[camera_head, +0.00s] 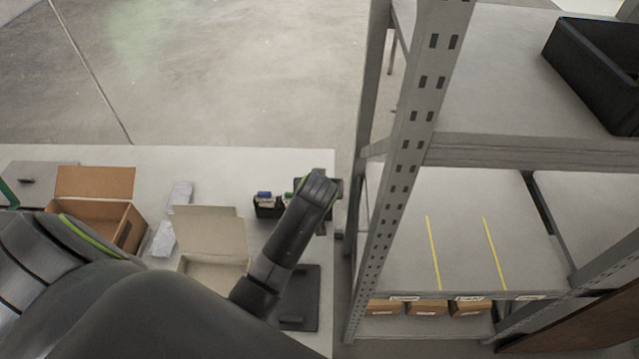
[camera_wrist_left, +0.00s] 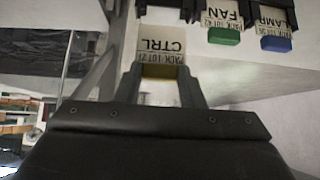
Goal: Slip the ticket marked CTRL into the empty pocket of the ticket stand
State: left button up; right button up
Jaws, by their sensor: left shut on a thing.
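The ticket marked CTRL (camera_wrist_left: 160,48), pale with a yellow tab, is between the fingers of my left gripper (camera_wrist_left: 160,70), which is shut on its tab end. The black ticket stand (camera_wrist_left: 190,10) shows along the top of the left wrist view. In the head view the stand (camera_head: 267,208) is partly hidden by my left arm. My right gripper is not in view.
An open brown box (camera_head: 95,183) and an open pale carton (camera_head: 210,232) stand left on the white table (camera_head: 290,160). A dark flat plate (camera_head: 308,295) lies near my arm. A grey shelf rack (camera_head: 395,150) rises close to the table's right edge.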

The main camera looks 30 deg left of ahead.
pick_arm(q)
jog(key=shift+f, duration=0.25)
jog(key=shift+s+p, duration=0.1)
jog(key=shift+p, duration=0.25)
dwell(0.4)
jog(key=shift+r+p, duration=0.1)
jog(key=shift+p, duration=0.25)
dwell(0.3)
dwell(0.5)
jog(key=shift+f+b, duration=0.7)
jog(key=shift+f, duration=0.85)
jog(key=shift+f, duration=0.25)
dwell(0.8)
jog(key=shift+f, duration=0.55)
dwell(0.4)
